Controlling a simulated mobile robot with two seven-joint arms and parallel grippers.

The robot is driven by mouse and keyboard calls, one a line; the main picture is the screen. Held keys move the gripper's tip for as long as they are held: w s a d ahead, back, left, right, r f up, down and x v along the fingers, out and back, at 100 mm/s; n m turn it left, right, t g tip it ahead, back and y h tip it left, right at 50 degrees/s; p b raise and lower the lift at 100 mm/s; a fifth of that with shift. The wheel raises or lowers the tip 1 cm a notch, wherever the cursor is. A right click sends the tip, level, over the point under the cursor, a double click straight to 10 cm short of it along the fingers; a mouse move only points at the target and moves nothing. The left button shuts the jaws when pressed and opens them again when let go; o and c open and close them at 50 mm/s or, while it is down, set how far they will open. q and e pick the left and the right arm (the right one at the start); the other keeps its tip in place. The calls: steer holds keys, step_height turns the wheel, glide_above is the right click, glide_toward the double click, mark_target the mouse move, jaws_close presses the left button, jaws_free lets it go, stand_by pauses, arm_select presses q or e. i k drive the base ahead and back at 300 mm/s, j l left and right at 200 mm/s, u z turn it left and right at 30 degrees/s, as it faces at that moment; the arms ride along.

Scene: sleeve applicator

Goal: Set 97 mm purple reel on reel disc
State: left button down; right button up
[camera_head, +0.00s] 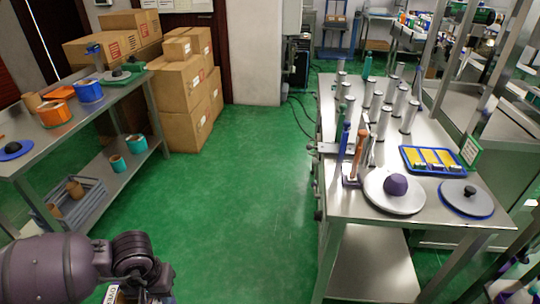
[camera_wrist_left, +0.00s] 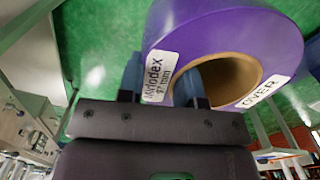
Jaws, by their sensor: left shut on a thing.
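The purple reel (camera_wrist_left: 235,32) fills much of the left wrist view. My left gripper (camera_wrist_left: 160,85) is shut on the reel's wall, with one finger inside the core and one outside. In the head view my left gripper (camera_head: 140,289) is at the bottom left edge, and the reel is mostly cut off there. A pale round disc (camera_head: 391,203) with a dark purple domed hub (camera_head: 395,184) lies on the right steel table, well apart from the gripper. My right gripper is not in view.
The right steel table (camera_head: 350,208) also carries several upright metal cylinders, a blue tray (camera_head: 418,168) with yellow items, and a grey disc with a blue rim (camera_head: 480,204). A left table (camera_head: 48,137) holds orange and blue reels. Green floor (camera_head: 230,190) between them is clear.

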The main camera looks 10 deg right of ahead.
mark_target(394, 188)
steer(key=z, duration=1.7)
